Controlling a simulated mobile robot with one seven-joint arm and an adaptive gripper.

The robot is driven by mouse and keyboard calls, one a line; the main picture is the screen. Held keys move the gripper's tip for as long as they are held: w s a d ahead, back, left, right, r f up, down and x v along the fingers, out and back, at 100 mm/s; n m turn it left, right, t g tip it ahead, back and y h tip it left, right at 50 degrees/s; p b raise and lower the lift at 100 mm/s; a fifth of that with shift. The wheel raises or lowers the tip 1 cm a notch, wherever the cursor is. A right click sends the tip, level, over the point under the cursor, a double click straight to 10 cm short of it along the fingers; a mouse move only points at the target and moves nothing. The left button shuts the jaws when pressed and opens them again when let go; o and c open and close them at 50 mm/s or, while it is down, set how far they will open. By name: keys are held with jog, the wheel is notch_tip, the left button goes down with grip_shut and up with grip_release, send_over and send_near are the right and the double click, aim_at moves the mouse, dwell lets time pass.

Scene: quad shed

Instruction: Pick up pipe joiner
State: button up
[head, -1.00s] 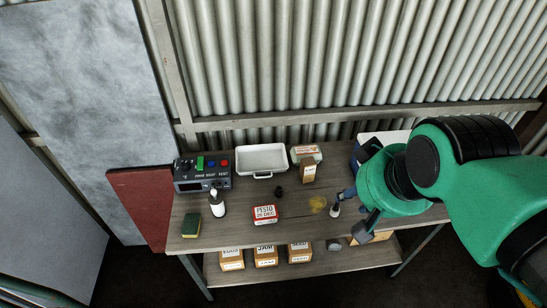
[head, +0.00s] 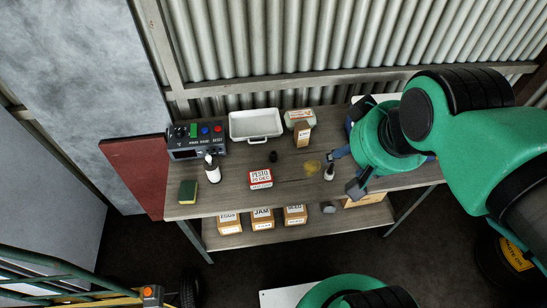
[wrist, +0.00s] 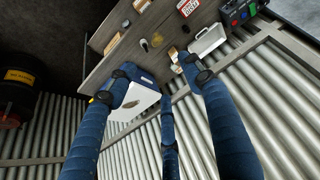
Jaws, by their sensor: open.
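I cannot tell for sure which thing is the pipe joiner. A small black piece (head: 273,156) stands on the worktop between the white tray and the red-and-white tin. A grey round piece (head: 328,207) sits on the lower shelf, partly in shade. My gripper (head: 345,172) is open and empty above the right part of the worktop. Its fingers are spread near a small dark-topped bottle (head: 329,173), to the right of the black piece. In the wrist view the open blue fingers frame the table from above.
Several labelled boxes (head: 262,219) fill the lower shelf. A corrugated wall (head: 300,40) stands behind.

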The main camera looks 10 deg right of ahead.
jog(key=n+g+p, duration=0.1)
jog(key=n+g, duration=0.5)
send_over(273, 152)
notch_tip(273, 152, down, 34)
jog(key=shift+f, duration=0.15)
jog(key=shift+f+b, duration=0.5)
jog(key=shift+f, duration=3.7)
